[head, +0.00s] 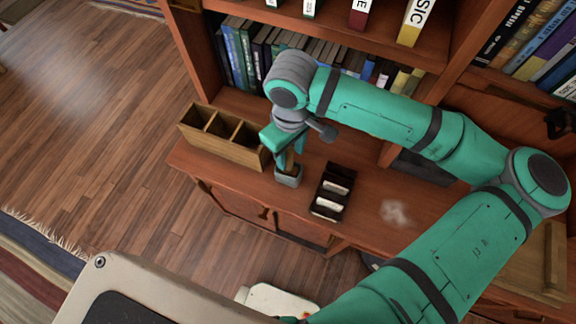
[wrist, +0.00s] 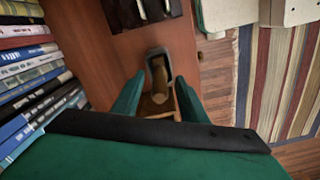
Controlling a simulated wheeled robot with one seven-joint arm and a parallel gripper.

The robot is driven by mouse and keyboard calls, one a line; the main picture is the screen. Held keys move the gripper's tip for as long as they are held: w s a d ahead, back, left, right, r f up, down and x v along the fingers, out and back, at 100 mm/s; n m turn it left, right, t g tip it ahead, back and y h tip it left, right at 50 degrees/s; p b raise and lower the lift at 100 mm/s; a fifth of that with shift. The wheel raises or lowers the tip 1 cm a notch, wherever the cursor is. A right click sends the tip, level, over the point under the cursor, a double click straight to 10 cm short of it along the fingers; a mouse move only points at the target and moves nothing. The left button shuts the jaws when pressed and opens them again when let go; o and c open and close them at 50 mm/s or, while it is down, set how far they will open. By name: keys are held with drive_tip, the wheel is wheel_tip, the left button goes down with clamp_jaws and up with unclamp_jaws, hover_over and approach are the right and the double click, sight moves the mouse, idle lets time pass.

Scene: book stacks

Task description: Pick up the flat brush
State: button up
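A small grey cup (head: 288,178) stands on the wooden cabinet top. A tan upright piece, which looks like the flat brush (wrist: 160,76), stands in this cup; its bristles cannot be made out. The cup's grey rim shows in the wrist view (wrist: 158,52). My gripper (head: 288,150) is directly above the cup, pointing down. In the wrist view its two green fingers (wrist: 160,80) are apart, with the tan piece between them. A gap shows on both sides, so it looks open. In the head view my gripper hides most of the brush.
A wooden compartment box (head: 222,136) stands left of the cup. A black tray with white labels (head: 332,192) stands to its right. Shelves with books (head: 245,52) rise behind. A pale smudge (head: 396,213) marks the otherwise clear top farther right.

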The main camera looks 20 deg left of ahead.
sight(289, 161)
drive_tip(key=shift+a+f, duration=0.1)
drive_tip(key=shift+f, duration=2.25)
clamp_jaws()
drive_tip(key=shift+r, duration=0.1)
